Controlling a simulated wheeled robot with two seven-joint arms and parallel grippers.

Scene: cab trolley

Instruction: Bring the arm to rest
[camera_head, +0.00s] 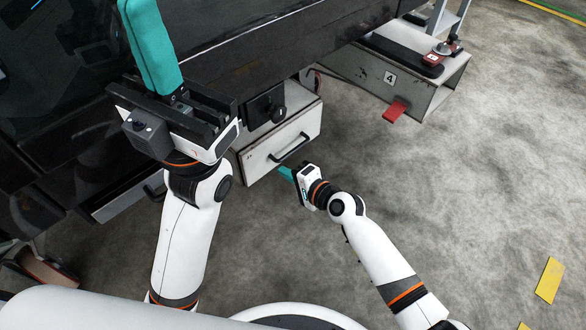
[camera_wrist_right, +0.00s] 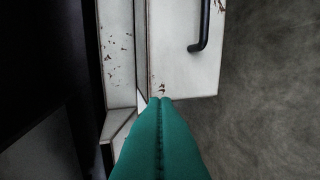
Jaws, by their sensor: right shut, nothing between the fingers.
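My right gripper (camera_head: 285,173) is low in front of a worn white drawer-like box (camera_head: 301,133) with a black bar handle (camera_head: 289,148). Its teal fingers are shut together with nothing between them. In the right wrist view the closed fingertips (camera_wrist_right: 160,100) point at the lower edge of the white panel (camera_wrist_right: 175,65), with the handle (camera_wrist_right: 203,30) up and to the right. I cannot tell whether the tips touch the panel. My left gripper (camera_head: 152,45) is raised at the upper left with teal fingers pointing up; whether they are apart does not show.
The dark cab side (camera_head: 255,45) runs along the back. A grey trolley shelf (camera_head: 400,75) marked 4, with a red tab (camera_head: 396,111), stands at upper right. A yellow floor mark (camera_head: 548,280) lies at right. The grey floor at right is mostly clear.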

